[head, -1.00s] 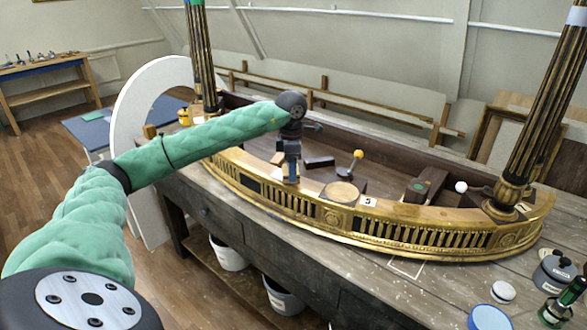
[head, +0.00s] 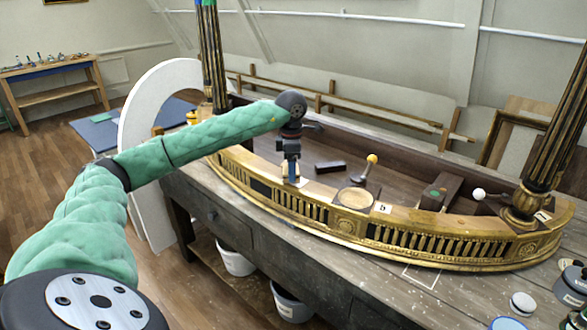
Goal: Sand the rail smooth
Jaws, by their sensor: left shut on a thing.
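The gilt rail (head: 400,238) is a curved, pierced band along the front of the console on the bench. Its top is worn and brownish. My left gripper (head: 291,177) points down at the rail's top, left of its middle, with its fingertips close to the surface. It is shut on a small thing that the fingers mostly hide. I cannot tell whether that thing touches the rail. My right gripper is out of view.
Behind stand a dark block (head: 330,167) and a yellow-knobbed tool (head: 371,160). Dark gilt columns (head: 548,150) rise at both ends. Pots crowd the lower right.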

